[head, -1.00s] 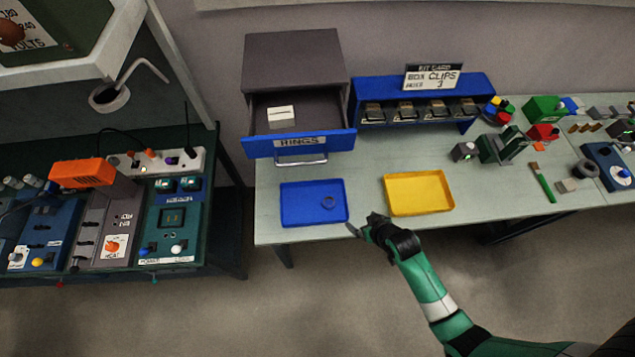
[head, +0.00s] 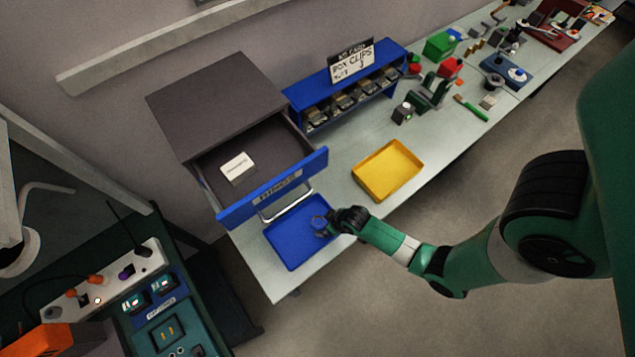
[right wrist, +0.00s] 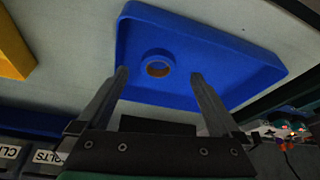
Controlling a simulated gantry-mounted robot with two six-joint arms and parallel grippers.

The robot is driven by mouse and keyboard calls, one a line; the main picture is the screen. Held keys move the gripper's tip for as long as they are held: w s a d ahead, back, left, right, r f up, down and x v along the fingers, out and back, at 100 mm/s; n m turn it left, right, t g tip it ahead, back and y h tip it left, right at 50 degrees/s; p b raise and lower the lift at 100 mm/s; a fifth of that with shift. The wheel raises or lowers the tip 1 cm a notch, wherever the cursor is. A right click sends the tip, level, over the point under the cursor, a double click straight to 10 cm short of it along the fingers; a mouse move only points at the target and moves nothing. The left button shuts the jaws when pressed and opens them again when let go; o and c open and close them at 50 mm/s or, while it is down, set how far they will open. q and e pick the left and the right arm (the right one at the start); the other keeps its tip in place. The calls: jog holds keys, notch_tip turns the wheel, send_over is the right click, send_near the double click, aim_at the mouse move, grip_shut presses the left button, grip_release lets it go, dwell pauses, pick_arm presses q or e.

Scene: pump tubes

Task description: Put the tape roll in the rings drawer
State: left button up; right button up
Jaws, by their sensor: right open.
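The tape roll, a small blue ring with a brown inner core (right wrist: 157,65), lies flat in the blue tray (right wrist: 215,50). In the head view the roll (head: 318,222) shows at the right side of the tray (head: 290,258), partly beside my fingers. My right gripper (head: 328,228) is open at the tray's right edge. In the right wrist view its two fingers (right wrist: 160,76) are spread, with the roll ahead between their tips, not gripped. The rings drawer (head: 275,188) is pulled open and holds a white box (head: 237,168). My left gripper is out of view.
A yellow tray (head: 387,170) stands right of the blue tray. A blue clip rack (head: 345,98) stands behind. The drawer's front and handle (head: 287,205) overhang the table close behind the blue tray. Tools and small parts crowd the table's far right.

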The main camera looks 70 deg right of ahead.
aim_at(320, 222)
jog(key=shift+w+d+f, duration=0.1)
jog(key=shift+w+f, duration=0.05)
jog(key=b+x, duration=0.1)
jog(key=x, duration=0.4)
jog(key=shift+w+d+b, duration=0.2)
jog(key=shift+b, duration=0.1)
